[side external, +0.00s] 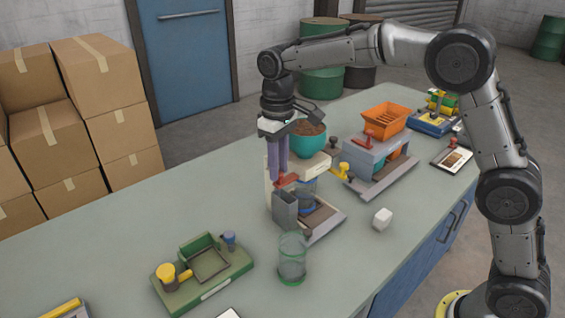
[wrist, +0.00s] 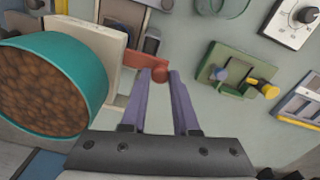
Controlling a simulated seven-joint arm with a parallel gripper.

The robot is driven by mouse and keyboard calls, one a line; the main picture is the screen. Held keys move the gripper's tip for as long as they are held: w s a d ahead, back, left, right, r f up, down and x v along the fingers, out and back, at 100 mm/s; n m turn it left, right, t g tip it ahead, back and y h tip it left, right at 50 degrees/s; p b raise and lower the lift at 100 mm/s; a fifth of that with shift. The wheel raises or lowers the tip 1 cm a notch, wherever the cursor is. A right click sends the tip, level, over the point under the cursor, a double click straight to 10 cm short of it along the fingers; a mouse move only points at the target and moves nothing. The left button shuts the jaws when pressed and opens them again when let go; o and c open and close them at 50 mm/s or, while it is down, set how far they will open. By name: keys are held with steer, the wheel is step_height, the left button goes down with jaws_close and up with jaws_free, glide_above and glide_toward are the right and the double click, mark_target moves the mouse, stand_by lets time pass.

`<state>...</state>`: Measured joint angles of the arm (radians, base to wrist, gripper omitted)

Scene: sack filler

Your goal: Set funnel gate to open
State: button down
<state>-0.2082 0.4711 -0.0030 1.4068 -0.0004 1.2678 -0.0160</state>
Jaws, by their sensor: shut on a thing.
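The sack filler has a teal funnel (side external: 307,146) full of brown grains, and the funnel also shows in the wrist view (wrist: 98,62). It stands on a cream frame (side external: 318,163). A red gate lever (side external: 288,181) sticks out below the funnel, and it shows in the wrist view (wrist: 139,74) too. My gripper (side external: 278,177) points down at the lever. The fingers partly hide the lever. The gate opening inside the filler is hidden.
A grey spout (side external: 285,210) and a clear green-rimmed jar (side external: 292,262) are close in front. A green fixture (side external: 203,275) with yellow and blue knobs stands at left front. The left tabletop is clear.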

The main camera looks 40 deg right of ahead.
steer(key=shift+a+r, duration=0.1)
steer(key=shift+a, duration=0.9)
steer(key=c, duration=0.7)
jaws_free()
steer(key=shift+o, duration=0.2)
step_height(320, 180, up, 14)
